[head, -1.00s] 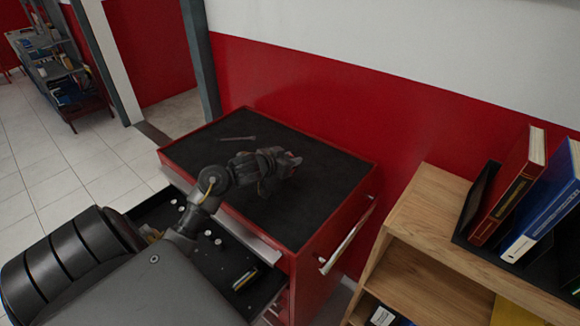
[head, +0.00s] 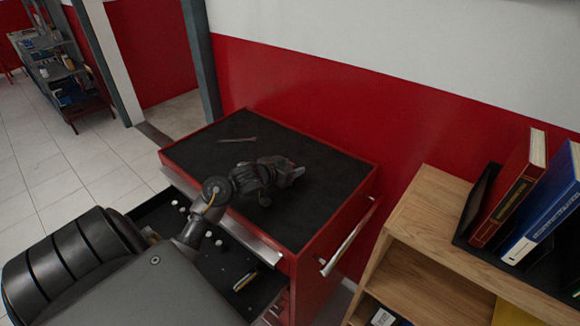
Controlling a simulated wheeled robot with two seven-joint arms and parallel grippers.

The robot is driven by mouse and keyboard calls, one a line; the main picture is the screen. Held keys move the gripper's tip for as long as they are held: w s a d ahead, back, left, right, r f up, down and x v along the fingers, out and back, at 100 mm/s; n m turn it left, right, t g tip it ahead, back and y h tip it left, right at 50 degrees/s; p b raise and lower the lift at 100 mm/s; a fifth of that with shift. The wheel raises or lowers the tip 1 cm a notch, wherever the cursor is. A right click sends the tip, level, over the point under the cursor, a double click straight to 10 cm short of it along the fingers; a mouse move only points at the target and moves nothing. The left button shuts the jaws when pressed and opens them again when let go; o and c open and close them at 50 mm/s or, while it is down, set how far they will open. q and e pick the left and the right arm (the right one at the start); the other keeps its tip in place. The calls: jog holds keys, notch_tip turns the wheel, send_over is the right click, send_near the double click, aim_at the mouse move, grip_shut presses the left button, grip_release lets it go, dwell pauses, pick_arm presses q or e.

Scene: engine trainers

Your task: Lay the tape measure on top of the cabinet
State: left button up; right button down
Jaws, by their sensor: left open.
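The red cabinet (head: 325,237) has a black top (head: 290,225) with a raised red rim. My left gripper (head: 284,183) is over the middle of this top, its jaws open. I cannot make out a tape measure on the top or at the jaws; the dark gripper and wrist hide part of the surface there. A small yellow and dark item (head: 245,281) lies in the open drawer (head: 228,262) below the top; I cannot tell what it is. My right gripper is not in view.
A thin grey tool (head: 237,140) lies near the back left of the cabinet top. The top's right and front parts are clear. A wooden shelf (head: 430,215) with a red book (head: 510,190) and a blue book (head: 545,215) stands to the right. A red wall is behind.

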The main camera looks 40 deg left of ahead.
pick_arm(q)
jog(key=shift+r, duration=0.25)
jog(key=v, duration=1.2)
jog(key=shift+p, duration=0.4)
